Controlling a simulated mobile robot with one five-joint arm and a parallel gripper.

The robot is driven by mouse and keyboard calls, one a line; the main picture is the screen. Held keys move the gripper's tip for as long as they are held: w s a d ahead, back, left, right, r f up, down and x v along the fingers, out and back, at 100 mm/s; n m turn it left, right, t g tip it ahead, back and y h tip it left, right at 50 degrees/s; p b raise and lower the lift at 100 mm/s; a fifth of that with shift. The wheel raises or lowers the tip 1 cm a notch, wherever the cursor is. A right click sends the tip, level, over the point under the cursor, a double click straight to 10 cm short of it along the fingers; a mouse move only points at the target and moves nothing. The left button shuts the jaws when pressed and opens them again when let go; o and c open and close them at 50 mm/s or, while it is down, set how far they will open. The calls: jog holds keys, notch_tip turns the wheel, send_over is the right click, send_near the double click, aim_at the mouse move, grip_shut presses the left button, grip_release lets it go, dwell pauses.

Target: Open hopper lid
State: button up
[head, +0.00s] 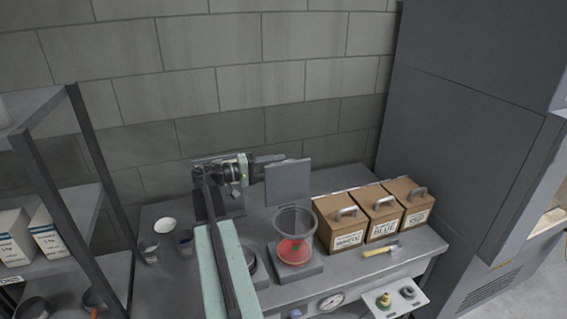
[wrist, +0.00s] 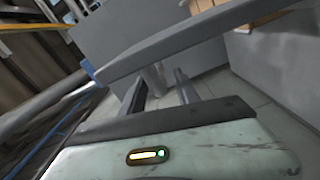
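The hopper (head: 295,222) is a grey round funnel on a square grey base at the bench front, with red material low inside it. Its lid (head: 288,184), a flat grey square plate, stands nearly upright above the hopper's back rim, so the hopper mouth is uncovered. My gripper (head: 272,159) is at the lid's upper left edge, pointing right. In the wrist view my gripper (wrist: 162,88) has its two dark fingers apart with a gap between them. A long grey plate edge, seemingly the lid (wrist: 190,45), crosses close to the fingertips. I cannot tell whether they touch.
Three brown boxes with handles (head: 380,205) stand right of the hopper, with a yellow-handled tool (head: 380,249) before them. Cups (head: 149,251) and a white bowl (head: 165,225) are at left. A shelf rack (head: 75,200) and a tall grey cabinet (head: 470,130) flank the bench.

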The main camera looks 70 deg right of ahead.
jog(key=shift+x, duration=0.9)
grip_shut()
jog(key=shift+a+f, duration=0.1)
dwell(0.7)
